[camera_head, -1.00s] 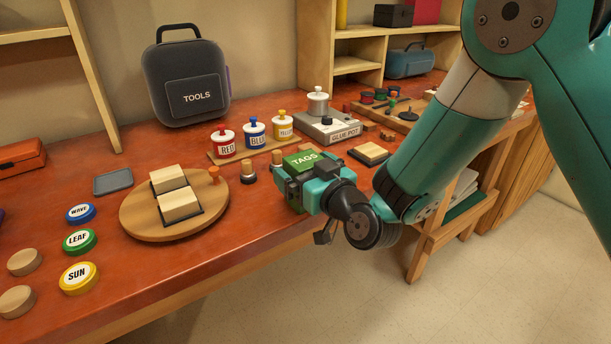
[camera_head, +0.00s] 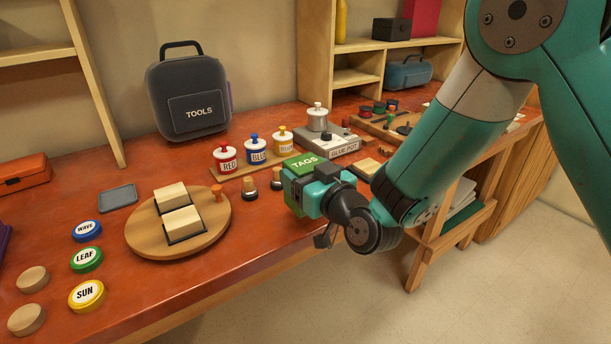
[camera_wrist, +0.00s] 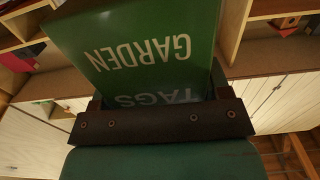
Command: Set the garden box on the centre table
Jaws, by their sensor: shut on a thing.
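The garden box is a green box with TAGS lettering (camera_head: 303,161). In the wrist view its green face (camera_wrist: 140,45) reads GARDEN TAGS and fills the upper middle. My gripper (camera_head: 312,188) is shut on the box at the front edge of the red-brown table (camera_head: 215,262). The box looks held at or a little above the table edge; its underside is hidden by my gripper, so I cannot tell if it touches. I cannot tell from the frames whether this table is the centre table.
A round wooden board (camera_head: 140,235) with two pale blocks lies to the left. Labelled paint pots (camera_head: 256,152) and a glue pot base (camera_head: 335,145) stand behind the box. A TOOLS case (camera_head: 190,95) stands at the back.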

